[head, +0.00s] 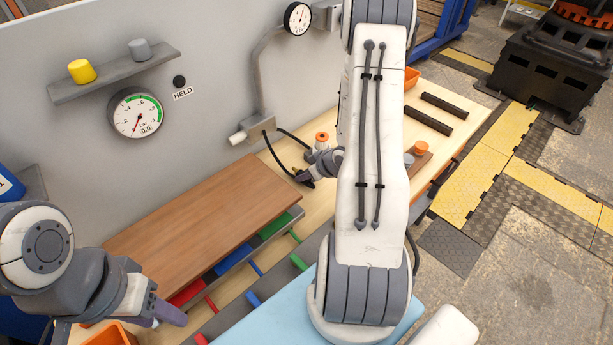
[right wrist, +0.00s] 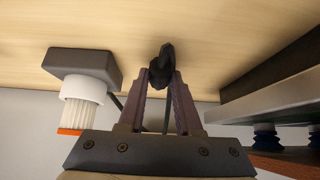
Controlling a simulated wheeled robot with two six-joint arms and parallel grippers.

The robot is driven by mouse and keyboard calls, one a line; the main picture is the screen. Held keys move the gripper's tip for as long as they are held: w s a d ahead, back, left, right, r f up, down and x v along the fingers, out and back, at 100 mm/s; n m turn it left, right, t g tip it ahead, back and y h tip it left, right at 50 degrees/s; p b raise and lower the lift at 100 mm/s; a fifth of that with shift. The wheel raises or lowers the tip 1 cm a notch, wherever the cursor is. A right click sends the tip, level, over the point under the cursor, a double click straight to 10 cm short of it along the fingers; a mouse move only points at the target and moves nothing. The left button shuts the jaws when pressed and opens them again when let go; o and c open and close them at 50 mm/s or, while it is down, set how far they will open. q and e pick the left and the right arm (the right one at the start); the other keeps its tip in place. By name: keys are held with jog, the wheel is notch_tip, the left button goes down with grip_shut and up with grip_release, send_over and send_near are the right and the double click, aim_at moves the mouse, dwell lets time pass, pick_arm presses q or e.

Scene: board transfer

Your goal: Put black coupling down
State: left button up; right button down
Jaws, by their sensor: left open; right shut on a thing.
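The black coupling (right wrist: 161,66) is between the fingertips of my right gripper (right wrist: 163,80) in the right wrist view, close to the pale wooden bench top. Whether it touches the bench is unclear. In the head view the coupling (head: 304,179) is a small dark shape at the end of a black hose, and my right gripper (head: 314,173) is shut on it. My right arm hides part of the bench there. My left gripper (head: 168,316) is open at the lower left, near the bench front, far from the coupling.
A brown board (head: 195,225) lies left of the coupling above coloured strips. An orange-capped fitting (head: 322,139) stands just behind my right gripper; its white ribbed knob (right wrist: 82,95) shows in the right wrist view. A gauge (head: 136,115) hangs on the panel.

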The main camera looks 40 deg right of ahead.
jog(key=shift+f, duration=0.3)
jog(key=shift+f, duration=0.15)
jog(key=c, duration=0.6)
grip_release()
